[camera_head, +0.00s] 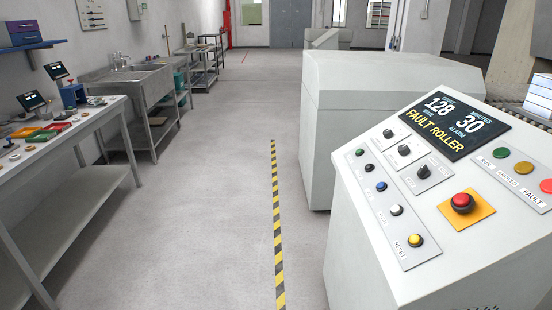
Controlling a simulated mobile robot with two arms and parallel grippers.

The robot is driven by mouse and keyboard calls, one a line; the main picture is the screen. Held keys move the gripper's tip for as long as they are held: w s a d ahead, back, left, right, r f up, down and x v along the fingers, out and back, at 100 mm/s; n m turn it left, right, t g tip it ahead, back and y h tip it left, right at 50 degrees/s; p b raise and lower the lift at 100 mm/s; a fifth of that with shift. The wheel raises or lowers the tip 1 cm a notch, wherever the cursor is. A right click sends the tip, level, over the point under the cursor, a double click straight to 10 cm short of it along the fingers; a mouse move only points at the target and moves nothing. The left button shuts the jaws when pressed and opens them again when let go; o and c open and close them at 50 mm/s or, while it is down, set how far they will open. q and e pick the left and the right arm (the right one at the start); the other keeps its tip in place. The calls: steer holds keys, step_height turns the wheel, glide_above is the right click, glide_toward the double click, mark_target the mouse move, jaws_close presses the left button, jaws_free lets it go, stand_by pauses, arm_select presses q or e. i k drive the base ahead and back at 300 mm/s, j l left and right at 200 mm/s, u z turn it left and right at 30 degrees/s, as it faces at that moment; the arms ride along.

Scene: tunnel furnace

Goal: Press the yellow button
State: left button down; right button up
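The yellow button (415,240) is a small round button with a dark collar. It sits at the lower end of a row of push buttons on the sloped face of a grey control console (361,225), beside the label RESET. Above it in the row are a white button (396,210), a blue button (381,186), a black button (369,167) and a green button (360,152). A red mushroom button (462,202) on an orange-yellow plate (481,210) lies to its right. Neither gripper is in view.
The console's screen (454,122) reads FAULT ROLLER. A large grey cabinet (390,90) stands behind the console. A workbench (75,150) with tools and a sink unit (130,75) line the left wall. The floor between, with a yellow-black stripe (277,220), is clear.

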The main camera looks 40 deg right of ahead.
mark_target(414, 240)
steer(key=i+z, duration=0.1)
steer(key=i, duration=0.5)
steer(key=i+j+z, duration=0.1)
steer(key=i, duration=0.5)
steer(key=i+j+z, duration=0.1)
steer(key=i, duration=0.5)
steer(key=i+j+z, duration=0.15)
steer(key=i, duration=0.45)
steer(key=j+z, duration=0.15)
steer(key=z, duration=3.65)
steer(key=k+j, duration=0.05)
steer(key=j, duration=0.05)
